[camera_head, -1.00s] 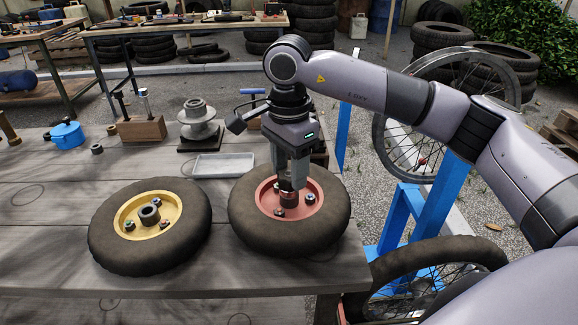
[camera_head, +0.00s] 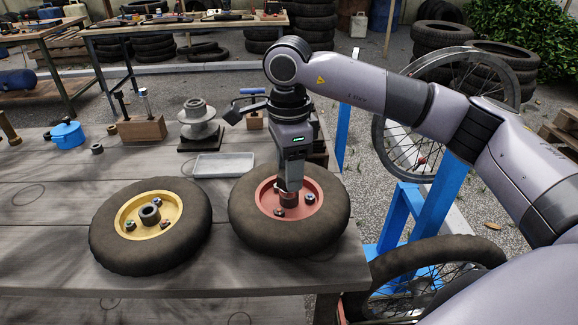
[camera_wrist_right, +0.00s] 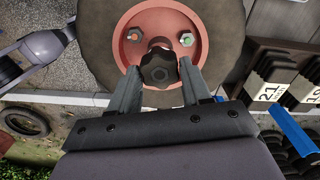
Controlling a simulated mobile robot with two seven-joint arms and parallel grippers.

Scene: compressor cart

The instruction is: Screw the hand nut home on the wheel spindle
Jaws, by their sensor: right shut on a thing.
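The hand nut (camera_wrist_right: 157,68) is a dark, lobed knob over the middle of the red-hubbed wheel (camera_head: 248,222), which lies flat on the bench's right end. My right gripper (camera_head: 288,188) points straight down at the hub and is shut on the hand nut, its two fingers on either side of it in the right wrist view (camera_wrist_right: 157,75). The wheel spindle is hidden under the nut and fingers, so the thread engagement cannot be seen. Several small nuts sit on the red hub (camera_wrist_right: 133,47). My left gripper is not in view.
A yellow-hubbed wheel (camera_head: 103,235) lies to the left on the bench. A grey tray (camera_head: 222,174), a spool on a dark base (camera_head: 198,122), a wooden block (camera_head: 142,130) and a blue pot (camera_head: 67,135) stand behind. A blue stand (camera_head: 440,200) is at right.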

